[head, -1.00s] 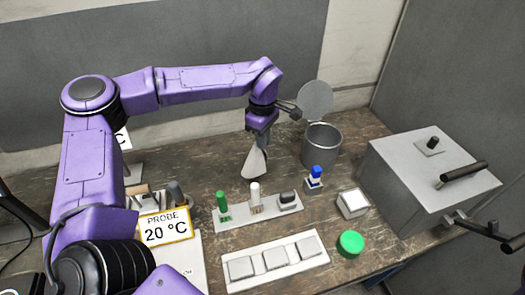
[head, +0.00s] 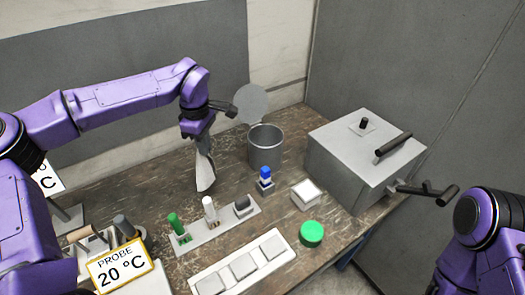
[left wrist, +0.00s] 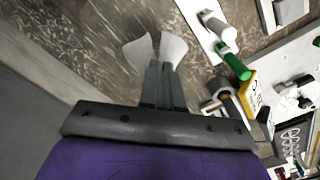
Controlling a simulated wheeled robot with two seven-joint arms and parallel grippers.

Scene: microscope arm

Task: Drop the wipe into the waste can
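The pale wipe (head: 206,172) hangs down, folded and narrow, from my left gripper (head: 198,137) above the table in the head view. The gripper's fingers are shut on it. In the left wrist view the wipe (left wrist: 140,52) flares out on both sides beyond the closed fingertips (left wrist: 163,68). The grey metal waste can (head: 265,149) stands to the right of the wipe, with its round lid (head: 250,104) raised behind its open mouth. The wipe is outside the can, apart from it. My right arm shows at the right edge, but its gripper is out of view.
A rack (head: 218,232) with green and white vials stands in front of the wipe. A blue-capped item (head: 265,178) stands before the can. A grey box (head: 350,165) with dark handles is to the right. A green button (head: 312,233) and probe sign (head: 122,272) are nearer.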

